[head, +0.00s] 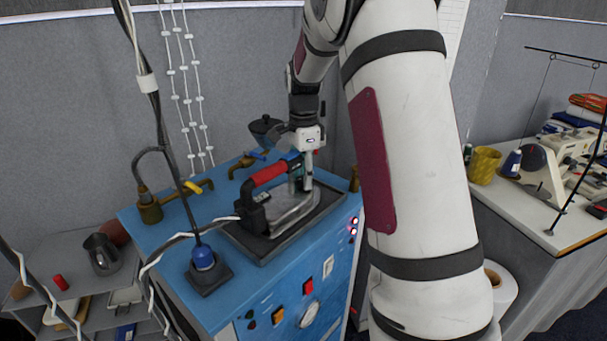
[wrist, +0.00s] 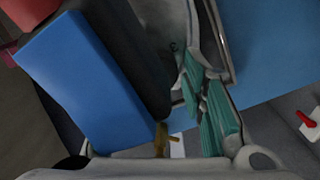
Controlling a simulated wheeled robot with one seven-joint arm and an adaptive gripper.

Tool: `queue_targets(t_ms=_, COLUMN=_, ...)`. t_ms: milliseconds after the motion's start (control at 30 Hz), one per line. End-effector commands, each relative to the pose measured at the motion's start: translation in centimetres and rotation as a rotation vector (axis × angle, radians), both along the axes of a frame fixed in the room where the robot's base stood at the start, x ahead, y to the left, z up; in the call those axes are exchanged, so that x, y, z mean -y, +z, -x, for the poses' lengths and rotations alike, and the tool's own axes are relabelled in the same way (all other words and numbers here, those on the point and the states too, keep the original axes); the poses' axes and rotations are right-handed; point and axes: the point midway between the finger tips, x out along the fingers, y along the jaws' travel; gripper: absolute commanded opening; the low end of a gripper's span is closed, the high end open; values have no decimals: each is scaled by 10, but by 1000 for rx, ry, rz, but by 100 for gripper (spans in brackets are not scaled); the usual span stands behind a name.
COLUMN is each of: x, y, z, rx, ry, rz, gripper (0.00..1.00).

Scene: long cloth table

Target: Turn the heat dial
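An iron with a red handle (head: 268,174) rests on a dark plate (head: 246,241) on top of the blue station (head: 178,253). My gripper (head: 301,181) points down at the iron's right end, close to or touching it. In the wrist view its teal finger pads (wrist: 205,103) are close together; any thin thing between them is unclear. A large blue block (wrist: 90,80) fills the left of that view. A pale round dial-like part (head: 309,314) is on the station's front panel. I cannot tell whether it is the heat dial, and no marking is readable.
A blue-capped fitting (head: 203,259) and brass valves (head: 149,208) stand on the station's left side. Cables hang in front at left. A shelf with a metal jug (head: 102,254) is at left. A sewing machine (head: 545,165) stands on the right table.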

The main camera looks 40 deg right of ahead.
Motion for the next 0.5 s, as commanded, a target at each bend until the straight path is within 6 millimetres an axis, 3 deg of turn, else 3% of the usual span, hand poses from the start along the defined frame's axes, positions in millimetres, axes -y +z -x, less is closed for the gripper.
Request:
queue_targets(t_ms=33, x=0, y=0, z=0, rx=0, ry=0, rz=0, gripper=19)
queue_targets(t_ms=100, x=0, y=0, z=0, rx=0, ry=0, rz=0, gripper=3)
queue_targets(t_ms=133, x=0, y=0, z=0, rx=0, ry=0, rz=0, gripper=0)
queue_targets(t_ms=500, x=0, y=0, z=0, rx=0, ry=57, rz=0, gripper=0)
